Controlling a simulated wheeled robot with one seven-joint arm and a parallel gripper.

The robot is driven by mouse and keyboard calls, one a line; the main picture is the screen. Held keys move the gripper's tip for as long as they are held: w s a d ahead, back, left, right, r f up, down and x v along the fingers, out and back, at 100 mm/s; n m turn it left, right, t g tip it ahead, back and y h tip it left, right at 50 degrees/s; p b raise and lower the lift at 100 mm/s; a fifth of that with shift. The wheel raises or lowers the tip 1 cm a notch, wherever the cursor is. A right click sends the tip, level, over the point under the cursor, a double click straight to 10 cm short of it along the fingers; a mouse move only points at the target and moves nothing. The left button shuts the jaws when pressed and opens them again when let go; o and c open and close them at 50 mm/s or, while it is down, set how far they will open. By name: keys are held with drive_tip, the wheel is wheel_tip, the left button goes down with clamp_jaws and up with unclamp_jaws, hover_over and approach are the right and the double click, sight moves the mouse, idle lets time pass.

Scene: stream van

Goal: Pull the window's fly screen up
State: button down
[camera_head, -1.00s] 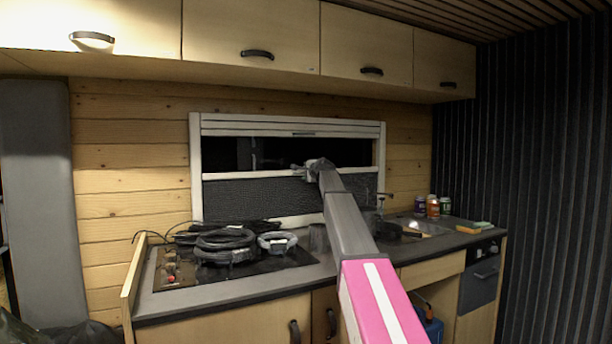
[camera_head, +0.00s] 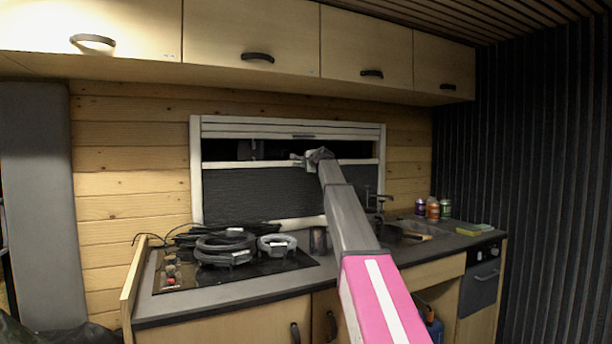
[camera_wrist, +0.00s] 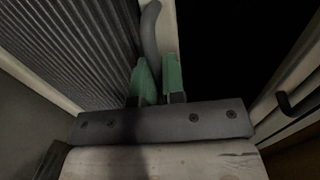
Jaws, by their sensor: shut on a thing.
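The window's fly screen (camera_head: 255,194) is a dark mesh panel with a light bar (camera_head: 235,164) along its top edge. It covers the lower and middle part of the white-framed window (camera_head: 196,175). A dark open strip shows between the bar and the top housing. My gripper (camera_head: 308,158) is at the bar, right of the window's middle. In the wrist view, green-tipped fingers (camera_wrist: 157,78) are shut on the screen's bar (camera_wrist: 166,30), with the pleated mesh (camera_wrist: 75,45) on the left and darkness on the right. The exact contact is partly hidden.
Below the window is a counter with a dark hob, coiled black cables (camera_head: 226,246), a dark cup (camera_head: 319,240), a tap and several small bottles (camera_head: 433,209). Wall cabinets (camera_head: 250,40) with black handles hang above the window.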

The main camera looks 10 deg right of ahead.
wheel_tip(320, 180, up, 10)
drive_tip(key=shift+f, duration=0.25)
drive_tip(key=c, duration=1.2)
unclamp_jaws()
drive_tip(key=shift+c, duration=0.2)
